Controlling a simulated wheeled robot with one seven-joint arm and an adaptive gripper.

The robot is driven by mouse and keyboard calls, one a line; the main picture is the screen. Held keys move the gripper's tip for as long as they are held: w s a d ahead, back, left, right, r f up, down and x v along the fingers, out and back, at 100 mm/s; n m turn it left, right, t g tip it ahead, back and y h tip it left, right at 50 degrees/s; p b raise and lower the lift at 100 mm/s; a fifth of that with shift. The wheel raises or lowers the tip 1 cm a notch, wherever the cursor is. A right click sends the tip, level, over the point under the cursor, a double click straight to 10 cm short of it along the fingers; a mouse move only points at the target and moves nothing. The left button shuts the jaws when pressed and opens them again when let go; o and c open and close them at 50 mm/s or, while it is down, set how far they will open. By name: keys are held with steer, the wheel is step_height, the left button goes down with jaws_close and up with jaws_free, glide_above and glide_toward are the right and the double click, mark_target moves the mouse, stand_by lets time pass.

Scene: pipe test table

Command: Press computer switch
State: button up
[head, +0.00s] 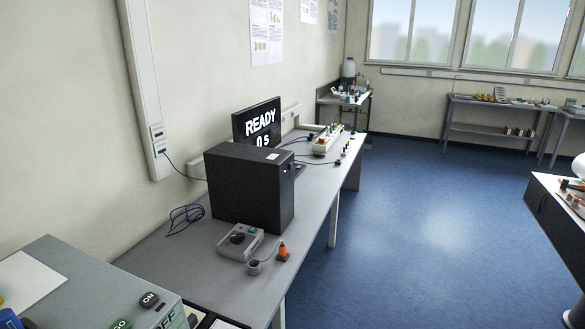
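The black computer case (250,188) stands upright on the long grey table (160,245) along the left wall. A small pale label lies on its top. Its narrow side faces right and has small pale marks near the top; I cannot make out which of them is a switch. A black display (258,122) behind the case reads "READY" and "0 S", partly hidden by the case. My gripper is not in view.
A grey control box with a dark knob (238,238), a small grey cup (254,267) and an orange-topped piece (283,252) sit before the case. A grey ON/OFF panel (130,300) fills the lower left. Blue floor (420,220) right of the table is clear.

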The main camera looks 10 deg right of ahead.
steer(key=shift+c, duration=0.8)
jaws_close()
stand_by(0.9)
